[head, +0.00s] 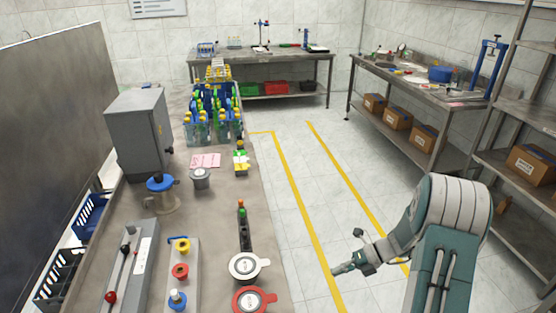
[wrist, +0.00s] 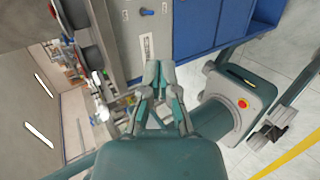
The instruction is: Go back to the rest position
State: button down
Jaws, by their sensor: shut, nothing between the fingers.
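My gripper (head: 340,270) is at the lower right of the head view, held over the floor beside the right edge of the long table (head: 215,255). It points left, toward the table, and is apart from it. In the wrist view my gripper (wrist: 160,72) shows with its two fingers together and nothing between them. Behind the fingertips there is a grey surface and a blue cabinet front (wrist: 205,22).
The table holds a white-lidded pot (head: 244,266), a red-lidded pot (head: 254,300), a grey box (head: 140,132) and several capped bottles (head: 215,110). Yellow lines (head: 292,195) mark the clear floor. A shelf rack (head: 520,115) stands at the right.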

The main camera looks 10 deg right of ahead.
jog(key=s+a+r+n+g+h, duration=0.1)
jog(key=s+a+r+n+h, duration=0.25)
jog(key=r+n, duration=0.5)
jog(key=s+a+r+n+h, duration=0.3)
jog(key=s+a+r+n, duration=0.1)
jog(key=r+n, duration=0.45)
jog(key=s+a+r+n+t+h, duration=0.2)
jog(key=s+r+n, duration=0.2)
jog(key=n, duration=0.6)
jog(key=s+a+r+n+t+h, duration=0.1)
jog(key=s+r+n+t+h, duration=0.2)
jog(key=s+r+n, duration=0.2)
jog(key=s+n, duration=0.3)
jog(key=n, duration=0.1)
jog(key=shift+s+a+n, duration=0.25)
jog(key=shift+a+n, duration=0.15)
